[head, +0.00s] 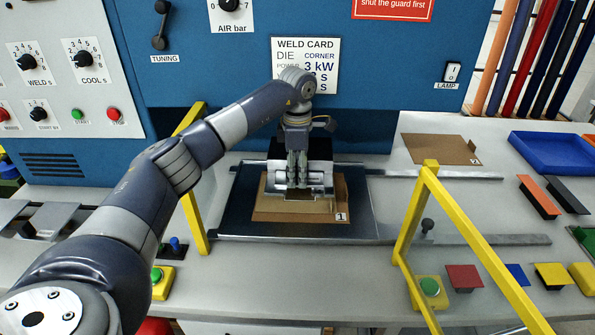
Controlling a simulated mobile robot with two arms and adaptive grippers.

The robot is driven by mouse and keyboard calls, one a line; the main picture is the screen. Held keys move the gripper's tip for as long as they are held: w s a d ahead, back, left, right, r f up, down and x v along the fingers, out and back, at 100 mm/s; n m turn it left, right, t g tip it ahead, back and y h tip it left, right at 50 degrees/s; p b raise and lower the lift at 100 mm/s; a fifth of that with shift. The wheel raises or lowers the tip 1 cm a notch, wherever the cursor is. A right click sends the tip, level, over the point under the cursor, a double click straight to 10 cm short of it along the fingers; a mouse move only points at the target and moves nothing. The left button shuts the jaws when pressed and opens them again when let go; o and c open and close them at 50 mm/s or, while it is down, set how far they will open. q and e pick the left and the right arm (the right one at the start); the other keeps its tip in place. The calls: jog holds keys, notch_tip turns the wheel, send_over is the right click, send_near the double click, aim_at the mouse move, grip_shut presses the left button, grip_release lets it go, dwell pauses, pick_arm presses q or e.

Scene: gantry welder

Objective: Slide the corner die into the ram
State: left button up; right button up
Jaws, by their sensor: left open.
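My left gripper (298,182) points down at the middle of the press opening, over the brown board. It is open, and its fingers are against or just in front of a silver metal block (320,180). This block hangs below a dark housing (322,146) and looks like the ram area. I cannot tell the corner die apart from the ram there, because the gripper and wrist cover it. The weld card (318,46) on the blue panel reads "DIE CORNER". My right gripper is not in view.
A brown board marked 1 (267,213) lies on the dark sliding plate (240,195). Yellow guard bars (412,212) stand on both sides. Board 2 (436,150), a blue tray (556,152), coloured blocks and a green button (430,287) are at the right.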

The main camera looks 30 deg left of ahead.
pick_arm(q)
notch_tip(320, 180, up, 12)
dwell(0.4)
